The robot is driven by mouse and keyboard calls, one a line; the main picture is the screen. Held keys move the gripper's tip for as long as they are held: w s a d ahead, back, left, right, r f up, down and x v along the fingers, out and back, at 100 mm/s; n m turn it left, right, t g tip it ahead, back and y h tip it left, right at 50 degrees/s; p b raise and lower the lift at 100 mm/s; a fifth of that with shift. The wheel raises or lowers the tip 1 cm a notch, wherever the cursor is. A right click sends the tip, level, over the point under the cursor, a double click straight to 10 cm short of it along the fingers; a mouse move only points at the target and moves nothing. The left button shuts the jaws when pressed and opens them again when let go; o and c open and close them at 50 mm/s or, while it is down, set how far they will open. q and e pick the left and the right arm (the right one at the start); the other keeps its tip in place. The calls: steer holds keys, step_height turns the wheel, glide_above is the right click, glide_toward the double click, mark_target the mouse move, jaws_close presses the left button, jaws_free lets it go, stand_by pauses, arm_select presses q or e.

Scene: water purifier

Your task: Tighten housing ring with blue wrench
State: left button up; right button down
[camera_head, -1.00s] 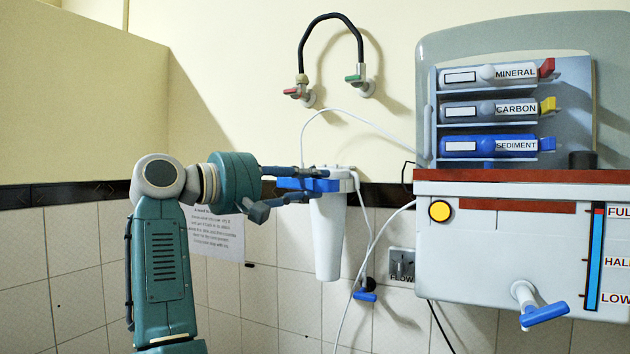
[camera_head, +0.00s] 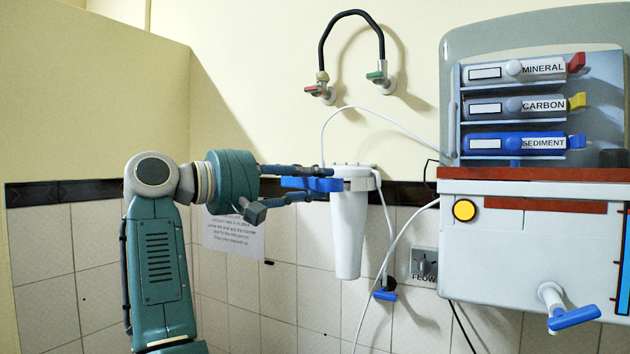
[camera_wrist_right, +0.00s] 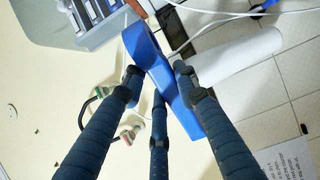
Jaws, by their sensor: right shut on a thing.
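The white filter housing (camera_head: 349,235) hangs upright on the wall in the head view, with its ring (camera_head: 354,172) at the top. It also shows as a white cylinder in the wrist view (camera_wrist_right: 237,60). My right gripper (camera_head: 315,182) is left of the ring and shut on the blue wrench (camera_head: 298,183). The wrench is about level and its right end overlaps the ring's left side in the head view. Whether it touches or seats on the ring I cannot tell. In the wrist view the wrench (camera_wrist_right: 146,46) lies across my fingers (camera_wrist_right: 158,82). My left gripper is not in view.
A white tube (camera_head: 385,120) arches from the housing top to the purifier unit (camera_head: 490,235) at right. A black hose (camera_head: 350,15) joins two wall valves above. A blue-handled valve (camera_head: 385,295) is low right of the housing. The wall left of the housing carries a paper notice (camera_head: 233,235).

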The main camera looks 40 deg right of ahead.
steer(key=shift+w+a, duration=0.25)
steer(key=shift+a, duration=1.45)
